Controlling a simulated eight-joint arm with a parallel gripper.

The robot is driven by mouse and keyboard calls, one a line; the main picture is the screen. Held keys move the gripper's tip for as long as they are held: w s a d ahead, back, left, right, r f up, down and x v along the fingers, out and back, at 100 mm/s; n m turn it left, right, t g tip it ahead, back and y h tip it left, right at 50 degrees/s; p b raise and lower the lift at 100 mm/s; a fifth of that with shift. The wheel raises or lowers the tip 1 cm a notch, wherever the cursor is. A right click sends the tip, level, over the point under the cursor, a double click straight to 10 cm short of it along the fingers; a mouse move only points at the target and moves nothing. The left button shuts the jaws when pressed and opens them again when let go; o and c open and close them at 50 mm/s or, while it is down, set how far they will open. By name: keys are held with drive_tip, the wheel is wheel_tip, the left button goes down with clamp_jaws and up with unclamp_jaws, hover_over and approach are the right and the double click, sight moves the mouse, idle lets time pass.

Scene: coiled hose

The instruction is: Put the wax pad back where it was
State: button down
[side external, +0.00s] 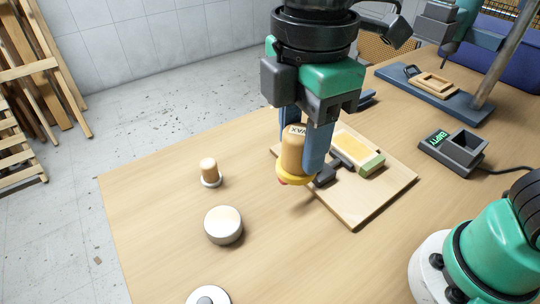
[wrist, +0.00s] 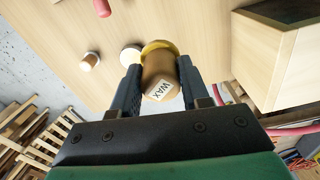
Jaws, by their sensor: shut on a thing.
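The wax pad (side external: 291,157) is a tan cylinder with a WAX label on top and a yellow rim at its lower end. In the wrist view the wax pad (wrist: 159,76) stands between the two fingers, label facing the camera. My gripper (side external: 303,150) is shut on it and holds it near the left edge of the wooden board, seemingly above the table. The gripper (wrist: 160,82) also shows in the wrist view. The near finger covers part of the pad's right side in the side view. Its exact height is hard to tell.
A similar tan knob on a white base (side external: 210,172) and a round white-sided tin (side external: 223,226) stand left on the table. Another round item (side external: 208,296) is at the bottom edge. The wooden board (side external: 358,213) carries a yellow-topped block (side external: 357,150). A grey box (side external: 455,150) reads EMPTY.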

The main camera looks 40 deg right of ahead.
drive_tip(key=shift+n, duration=0.8)
drive_tip(key=f, duration=0.6)
drive_tip(key=s+f, duration=0.1)
drive_tip(key=f, duration=0.6)
drive_tip(key=s+a+f, duration=0.1)
drive_tip(key=f, duration=0.5)
drive_tip(key=shift+s+f, duration=0.2)
drive_tip(key=shift+f, duration=0.05)
drive_tip(key=shift+f, duration=0.1)
drive_tip(key=shift+c, duration=2.1)
unclamp_jaws()
wheel_tip(320, 180, up, 12)
drive_tip(key=w+d+m+t, duration=0.3)
drive_tip(key=w+d+m, duration=0.1)
drive_tip(key=d+m, duration=0.5)
drive_tip(key=w+d+m+t, duration=0.4)
drive_tip(key=d+m, duration=0.5)
drive_tip(key=shift+w, duration=0.35)
